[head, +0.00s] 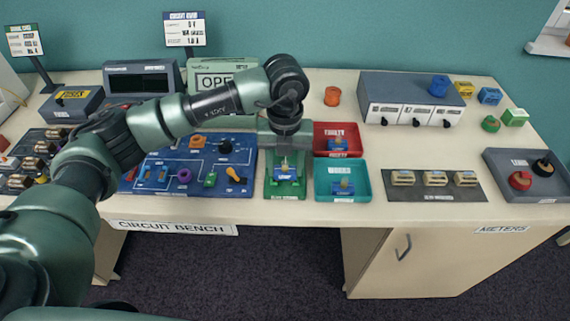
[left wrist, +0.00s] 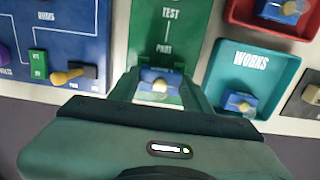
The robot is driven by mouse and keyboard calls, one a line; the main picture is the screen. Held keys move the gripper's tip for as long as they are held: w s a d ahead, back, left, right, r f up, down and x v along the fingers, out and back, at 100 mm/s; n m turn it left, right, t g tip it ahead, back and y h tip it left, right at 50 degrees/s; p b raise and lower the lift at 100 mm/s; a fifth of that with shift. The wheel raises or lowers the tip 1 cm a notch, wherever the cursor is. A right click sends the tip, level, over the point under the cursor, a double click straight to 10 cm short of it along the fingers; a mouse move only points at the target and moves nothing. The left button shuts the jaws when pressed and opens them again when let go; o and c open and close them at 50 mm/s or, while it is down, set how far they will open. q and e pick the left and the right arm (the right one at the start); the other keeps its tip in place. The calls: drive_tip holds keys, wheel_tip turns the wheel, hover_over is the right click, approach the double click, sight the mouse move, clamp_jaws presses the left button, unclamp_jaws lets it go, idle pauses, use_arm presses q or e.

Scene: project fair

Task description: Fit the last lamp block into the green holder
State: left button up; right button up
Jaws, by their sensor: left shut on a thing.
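The lamp block (left wrist: 160,84), blue with a pale bulb, is between the fingers of my left gripper (left wrist: 160,92), which is shut on it. In the head view my left gripper (head: 286,164) points down over the green holder (head: 286,190), with the lamp block (head: 285,172) at its front part. The green holder, lettered "TEST POINT", also shows in the left wrist view (left wrist: 169,40). The block is upright over or in the holder; I cannot tell whether it is seated. The fingers hide its sides. My right gripper is out of view.
A teal tray (head: 318,181) marked "WORKS" and a red tray (head: 318,146) stand right of the holder, each with a lamp block in it. A blue circuit board (head: 243,183) lies close on the left. A dark plate (head: 432,192) with several small parts lies farther right.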

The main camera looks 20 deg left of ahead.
use_arm(q)
drive_tip(key=shift+f, duration=0.3)
drive_tip(key=o, duration=1.4)
drive_tip(key=shift+o, duration=0.2)
drive_tip(key=o, duration=0.5)
drive_tip(key=shift+r, duration=0.2)
drive_tip(key=shift+r+p, duration=2.1)
drive_tip(key=shift+r, duration=1.8)
